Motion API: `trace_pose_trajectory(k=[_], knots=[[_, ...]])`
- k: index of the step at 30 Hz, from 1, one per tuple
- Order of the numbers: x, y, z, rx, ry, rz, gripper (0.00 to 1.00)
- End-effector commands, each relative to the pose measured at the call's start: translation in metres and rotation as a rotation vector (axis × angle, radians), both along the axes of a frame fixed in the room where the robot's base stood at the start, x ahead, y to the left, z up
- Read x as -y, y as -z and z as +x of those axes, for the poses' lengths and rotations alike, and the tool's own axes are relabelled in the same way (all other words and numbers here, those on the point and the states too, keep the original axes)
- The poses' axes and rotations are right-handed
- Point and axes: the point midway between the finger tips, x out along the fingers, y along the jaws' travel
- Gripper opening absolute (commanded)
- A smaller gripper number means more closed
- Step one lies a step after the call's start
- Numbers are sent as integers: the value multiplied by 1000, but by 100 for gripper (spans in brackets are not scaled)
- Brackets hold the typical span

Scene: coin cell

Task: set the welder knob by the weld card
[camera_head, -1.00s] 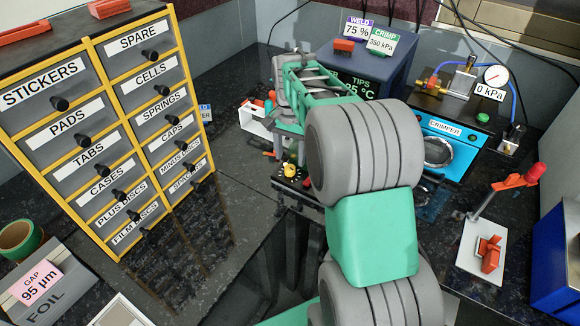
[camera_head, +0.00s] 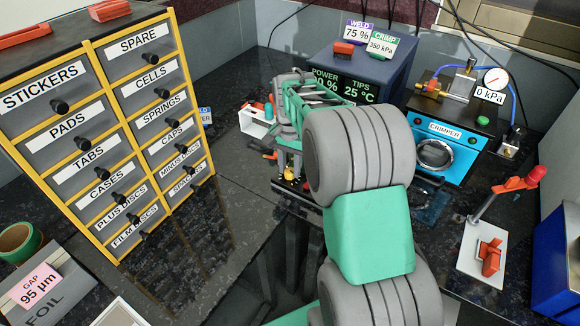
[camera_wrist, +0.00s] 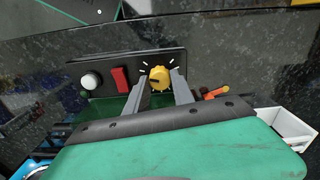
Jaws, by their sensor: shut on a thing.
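The yellow welder knob (camera_wrist: 159,77) sits on a black panel (camera_wrist: 105,65) in the wrist view, with white tick marks around it and a dark mark on its face. My gripper (camera_wrist: 160,84) has its two grey fingers on either side of the knob and is shut on it. In the head view the knob (camera_head: 289,174) is a small yellow spot under my gripper. The weld card (camera_head: 360,30) reads WELD 75 %.
A red switch (camera_wrist: 120,79) and a white button (camera_wrist: 91,81) are left of the knob. A white bin (camera_head: 256,121) stands close to my gripper. The blue crimper (camera_head: 440,150) is to the right, and a labelled drawer cabinet (camera_head: 100,115) at the left.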

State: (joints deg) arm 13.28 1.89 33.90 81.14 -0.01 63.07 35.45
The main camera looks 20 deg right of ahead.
Motion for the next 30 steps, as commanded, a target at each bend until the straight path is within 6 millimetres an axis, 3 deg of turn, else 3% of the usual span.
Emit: trace_pose_trajectory(k=[4,17,30], knots=[[0,0,0,0,0,0,0],[0,-1,0,0,-30,0,0],[0,-2,0,-1,-307,0,0]])
